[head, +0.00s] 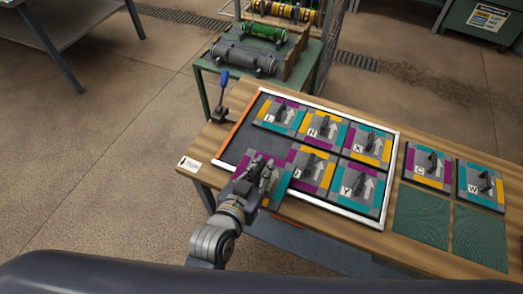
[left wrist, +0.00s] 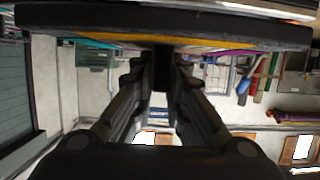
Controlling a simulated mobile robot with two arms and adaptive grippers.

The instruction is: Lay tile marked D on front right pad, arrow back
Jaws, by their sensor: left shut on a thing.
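My left gripper (head: 266,172) is shut on a tile (head: 277,192) at the front left of the framed tray. The held tile shows teal and purple edges; its letter and arrow are hidden by my gripper. In the left wrist view, the fingers (left wrist: 162,85) close on the dark grip of the tile (left wrist: 90,22), which spans the top. I cannot tell how far it is above the tray. Two bare green pads, front left (head: 421,217) and front right (head: 481,238), lie right of the tray. My right gripper is not in view.
The tray (head: 232,153) holds several other tiles with grips and arrows, such as X (head: 368,141) and Y (head: 357,186). Tiles C (head: 428,166) and W (head: 481,185) lie behind the pads. A blue-handled tool (head: 221,95) stands at the table's back left.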

